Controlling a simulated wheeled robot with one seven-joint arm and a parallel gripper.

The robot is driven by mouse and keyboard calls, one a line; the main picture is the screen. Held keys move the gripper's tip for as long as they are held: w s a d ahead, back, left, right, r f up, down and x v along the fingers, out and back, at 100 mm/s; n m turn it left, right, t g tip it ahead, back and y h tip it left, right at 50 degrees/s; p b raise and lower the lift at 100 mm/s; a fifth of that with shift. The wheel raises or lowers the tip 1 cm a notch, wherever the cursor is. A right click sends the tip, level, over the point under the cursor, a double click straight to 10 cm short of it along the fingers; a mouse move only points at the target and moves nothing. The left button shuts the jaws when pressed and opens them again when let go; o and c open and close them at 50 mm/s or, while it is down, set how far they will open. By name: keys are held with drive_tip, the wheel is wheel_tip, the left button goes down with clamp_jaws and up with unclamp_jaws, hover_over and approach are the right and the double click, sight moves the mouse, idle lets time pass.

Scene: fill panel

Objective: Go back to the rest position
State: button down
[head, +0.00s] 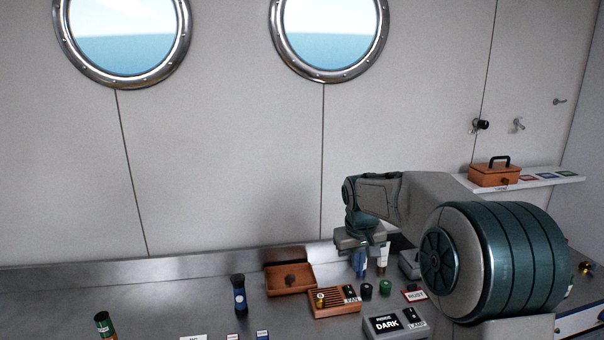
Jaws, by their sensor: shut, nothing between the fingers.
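My arm reaches in from the right in the head view and bends down over the back of the metal counter (215,290). My gripper (361,268) points down behind the wooden rack, near the counter's back edge. It is shut, with nothing seen held in it. A small light-coloured tube (383,257) shows close beside its right side. Its fingertips are small and partly merge with the things around them, so I cannot tell how far above the counter they are.
Near my gripper are an open brown box (290,280), a slotted wooden rack (333,305), dark and green caps (385,287), a "RUST" label (415,295) and a "DARK" panel (387,324). A blue-banded black cylinder (239,295) stands left. A shelf (545,181) holds an orange case (494,175).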

drive_tip(key=s+d+f+m+t+b, duration=0.1)
drive_tip(key=s+m, duration=0.1)
drive_tip(key=s, duration=2.9)
drive_tip(key=shift+d+f+y+b, duration=0.2)
drive_tip(key=shift+d+y+b, duration=0.1)
drive_tip(key=shift+y, duration=0.1)
